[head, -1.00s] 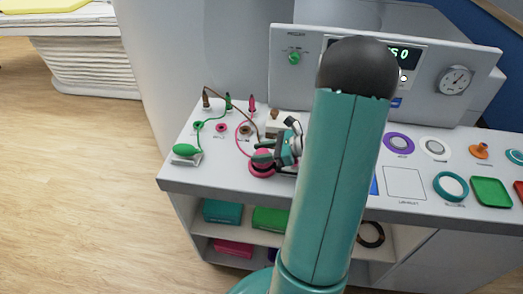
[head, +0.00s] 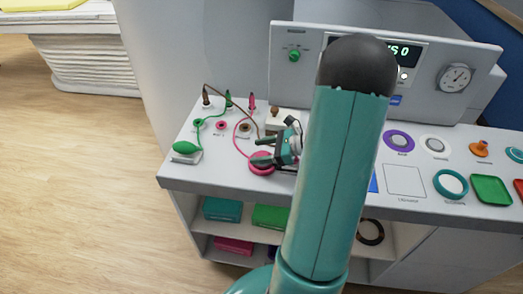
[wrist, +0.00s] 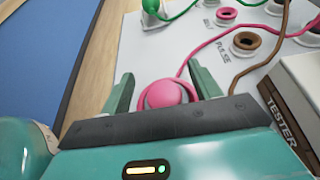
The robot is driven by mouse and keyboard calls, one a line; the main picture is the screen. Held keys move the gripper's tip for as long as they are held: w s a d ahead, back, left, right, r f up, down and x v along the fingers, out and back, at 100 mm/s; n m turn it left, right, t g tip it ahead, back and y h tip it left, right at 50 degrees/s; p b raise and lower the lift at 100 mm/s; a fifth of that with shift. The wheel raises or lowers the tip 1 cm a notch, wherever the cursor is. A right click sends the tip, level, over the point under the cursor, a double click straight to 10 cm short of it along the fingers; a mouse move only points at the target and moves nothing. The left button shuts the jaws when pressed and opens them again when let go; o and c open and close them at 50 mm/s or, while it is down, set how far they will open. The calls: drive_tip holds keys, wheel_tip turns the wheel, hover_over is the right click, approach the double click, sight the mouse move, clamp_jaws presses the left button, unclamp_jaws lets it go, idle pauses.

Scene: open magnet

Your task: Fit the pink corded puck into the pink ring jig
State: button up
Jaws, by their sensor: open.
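The pink puck (wrist: 167,94) shows as a rounded pink top between my gripper's two green fingers (wrist: 163,92) in the wrist view. Its pink cord runs up and away to the right. In the head view the puck sits low at the front of the counter, within what looks like the pink ring jig (head: 262,171). The fingers partly cover both, so I cannot tell whether the puck is fully seated. My gripper (head: 266,158) is open around the puck, with a gap beside the fingers.
Small pink (head: 221,127) and brown (head: 245,129) rings lie behind. A green bulb (head: 186,148) on a white stand is to the left, near the counter's edge. Brown and green cords cross the counter.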

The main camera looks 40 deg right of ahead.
drive_tip(key=v, duration=1.4)
drive_tip(key=w+a+r+n+g+h, duration=0.1)
drive_tip(key=w+a+r+n+g, duration=0.2)
drive_tip(key=a+n, duration=0.45)
drive_tip(key=w+a+r+n+g, duration=0.2)
drive_tip(key=a+r+n+g, duration=0.2)
drive_tip(key=a, duration=0.7)
drive_tip(key=s+a+r+n+t+h, duration=0.1)
drive_tip(key=s+a+r+n+h, duration=0.1)
drive_tip(key=a+n, duration=0.6)
drive_tip(key=s+a+r+n+h, duration=0.3)
drive_tip(key=a+r+n+h, duration=0.2)
drive_tip(key=a+n, duration=0.3)
drive_tip(key=shift+s+n+t, duration=0.3)
drive_tip(key=shift+n+t, duration=0.1)
drive_tip(key=shift+n, duration=0.15)
